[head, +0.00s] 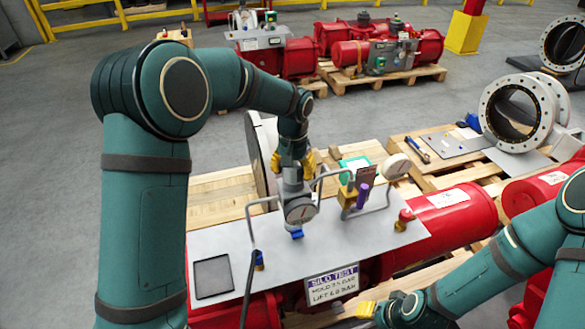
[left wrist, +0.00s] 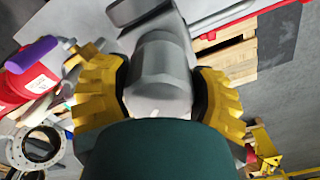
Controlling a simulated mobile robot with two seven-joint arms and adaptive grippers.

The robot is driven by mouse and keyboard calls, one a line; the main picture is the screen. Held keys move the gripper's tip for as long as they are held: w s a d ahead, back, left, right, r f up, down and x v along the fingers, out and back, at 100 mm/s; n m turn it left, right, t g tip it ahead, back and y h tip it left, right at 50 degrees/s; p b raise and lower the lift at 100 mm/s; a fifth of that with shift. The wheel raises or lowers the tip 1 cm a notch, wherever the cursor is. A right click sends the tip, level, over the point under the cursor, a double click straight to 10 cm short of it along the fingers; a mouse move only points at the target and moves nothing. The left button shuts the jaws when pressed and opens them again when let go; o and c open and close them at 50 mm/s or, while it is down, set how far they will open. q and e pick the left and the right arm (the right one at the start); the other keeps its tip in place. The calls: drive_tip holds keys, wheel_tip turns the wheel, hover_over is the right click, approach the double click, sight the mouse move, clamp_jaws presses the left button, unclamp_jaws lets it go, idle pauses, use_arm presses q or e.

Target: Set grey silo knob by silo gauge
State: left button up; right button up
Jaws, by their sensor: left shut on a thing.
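The grey silo knob (head: 292,187) stands above the grey panel (head: 225,242), just behind a round gauge (head: 301,211). My left gripper (head: 292,160), with yellow fingers, comes down on the knob from above. In the left wrist view the yellow fingers press on both sides of the grey knob body (left wrist: 160,75). The gauge's needle is too small to read. A sign (head: 332,284) headed SILO TEST is on the panel's front edge. My right gripper (head: 367,309) is low at the front, and its finger opening is unclear.
A purple handle (head: 363,195), a second gauge (head: 396,166) and a red button (head: 404,217) stand right of the knob. Bent grey pipes (head: 332,175) rise close to my left gripper. A red cylinder (head: 445,209) lies behind right. The panel's left part is mostly clear.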

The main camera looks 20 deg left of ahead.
sight(295, 163)
use_arm(q)
drive_tip(key=n, duration=0.2)
drive_tip(key=n+p, duration=0.1)
drive_tip(key=n, duration=0.2)
drive_tip(key=shift+w+d+r+n, duration=0.1)
drive_tip(key=shift+r+n, duration=0.1)
drive_tip(key=shift+n, duration=0.1)
drive_tip(key=n+p, duration=0.1)
drive_tip(key=n, duration=0.4)
drive_tip(key=shift+w+d+f+n+p, duration=0.1)
drive_tip(key=shift+n+p, duration=0.25)
drive_tip(key=shift+n, duration=0.35)
drive_tip(key=o, duration=1.2)
drive_tip(key=shift+c, duration=0.2)
wheel_tip(295, 163, up, 12)
drive_tip(key=shift+f, duration=0.1)
